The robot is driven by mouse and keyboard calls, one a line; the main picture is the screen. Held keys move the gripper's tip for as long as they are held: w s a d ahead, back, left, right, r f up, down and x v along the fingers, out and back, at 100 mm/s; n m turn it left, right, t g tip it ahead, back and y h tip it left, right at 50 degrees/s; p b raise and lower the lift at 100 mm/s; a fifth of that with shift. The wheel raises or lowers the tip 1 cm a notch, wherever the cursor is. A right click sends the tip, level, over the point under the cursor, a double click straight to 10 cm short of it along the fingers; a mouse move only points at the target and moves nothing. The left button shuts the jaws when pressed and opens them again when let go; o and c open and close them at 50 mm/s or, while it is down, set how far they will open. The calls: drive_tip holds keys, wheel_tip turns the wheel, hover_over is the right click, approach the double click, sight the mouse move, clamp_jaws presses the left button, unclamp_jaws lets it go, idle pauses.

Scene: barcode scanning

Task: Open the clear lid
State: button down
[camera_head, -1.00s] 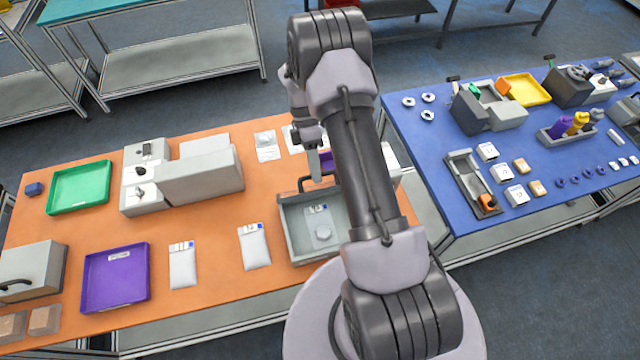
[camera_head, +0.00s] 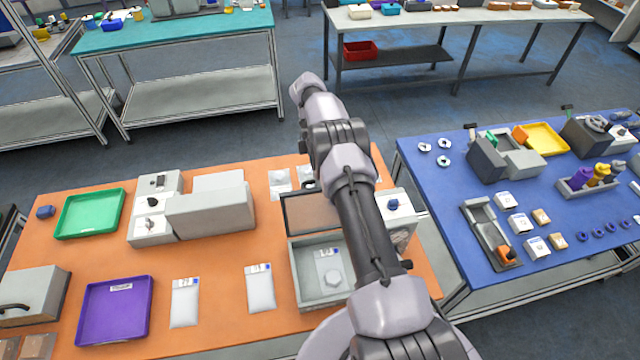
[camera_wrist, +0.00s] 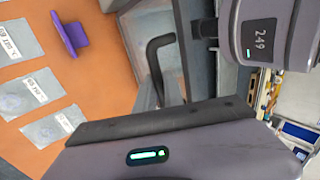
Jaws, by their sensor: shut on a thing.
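The clear lid (camera_head: 306,214), a dark-framed pane, is swung up and back behind the grey box (camera_head: 298,291). The orange table shows through it. The box's front is uncovered, with a pouch and a pale round-looking piece inside. My arm hides the lid's right part and the box's right side. In the wrist view, a black bent handle (camera_wrist: 160,55) stands beside the body of my gripper (camera_wrist: 150,122). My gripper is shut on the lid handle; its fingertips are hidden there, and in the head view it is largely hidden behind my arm.
On the orange table, a grey machine (camera_head: 210,207) and white pouches (camera_head: 261,289) lie left of the box. A white device with a blue part (camera_head: 393,205) stands right of my arm. A purple piece (camera_wrist: 70,33) shows in the wrist view. A blue table (camera_head: 450,190) adjoins.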

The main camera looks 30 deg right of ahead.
idle(0.3)
drive_tip(key=c, duration=1.5)
unclamp_jaws()
drive_tip(key=shift+o, duration=0.2)
drive_tip(key=shift+r, duration=0.1)
wheel_tip(320, 180, up, 3)
drive_tip(key=shift+s+r, duration=0.15)
drive_tip(key=shift+r, duration=0.05)
drive_tip(key=s+a+r+b, duration=0.1)
drive_tip(key=s+a+b, duration=0.2)
drive_tip(key=s, duration=1.2)
drive_tip(key=shift+a+r, duration=0.2)
drive_tip(key=shift+a, duration=0.45)
